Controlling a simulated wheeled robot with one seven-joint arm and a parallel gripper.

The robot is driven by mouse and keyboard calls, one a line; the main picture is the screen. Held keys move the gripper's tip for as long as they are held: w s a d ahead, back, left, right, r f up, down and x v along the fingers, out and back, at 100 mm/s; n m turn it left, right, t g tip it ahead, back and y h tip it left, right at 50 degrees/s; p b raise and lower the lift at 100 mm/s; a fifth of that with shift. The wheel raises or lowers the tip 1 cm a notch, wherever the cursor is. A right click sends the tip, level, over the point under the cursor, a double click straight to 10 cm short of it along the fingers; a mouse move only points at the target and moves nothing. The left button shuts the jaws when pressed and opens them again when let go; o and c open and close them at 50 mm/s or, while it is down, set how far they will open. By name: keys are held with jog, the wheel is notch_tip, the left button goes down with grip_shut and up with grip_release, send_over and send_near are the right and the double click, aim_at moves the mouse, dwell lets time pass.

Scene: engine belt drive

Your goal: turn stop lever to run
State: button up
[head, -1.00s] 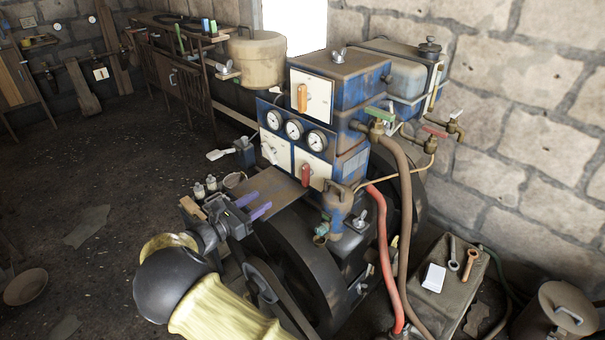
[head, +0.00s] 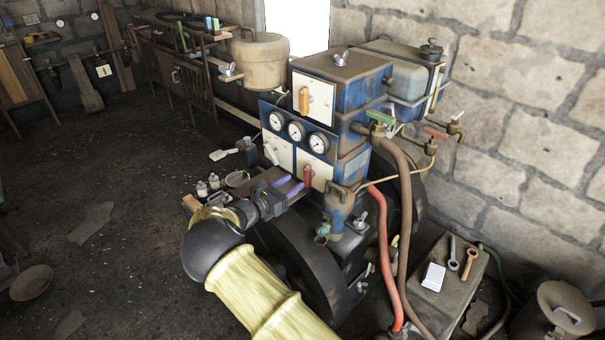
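The blue engine housing (head: 341,138) carries several levers on white panels. A red lever (head: 307,175) hangs downward on the lower right panel. No label is readable, so I cannot tell for certain which is the stop lever. My gripper (head: 290,185) has two purple fingers, apart with a narrow gap and nothing seen between them. Its tips are just left of the red lever's lower end; contact cannot be told.
Three gauges (head: 296,131) sit above the lower panels. A dark flywheel (head: 290,245) and a small blue filter canister (head: 338,208) are below and right of my gripper. Red and brown hoses run down at right. A grey box (head: 450,290) with tools stands near the wall.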

aim_at(305, 175)
jog(key=x, duration=0.4)
jog(key=shift+w+d+r+p, duration=0.1)
jog(key=shift+w+d+p, duration=0.05)
jog(key=shift+d+p, duration=0.25)
jog(key=shift+w+d, duration=0.4)
jog(key=shift+w, duration=0.1)
grip_shut()
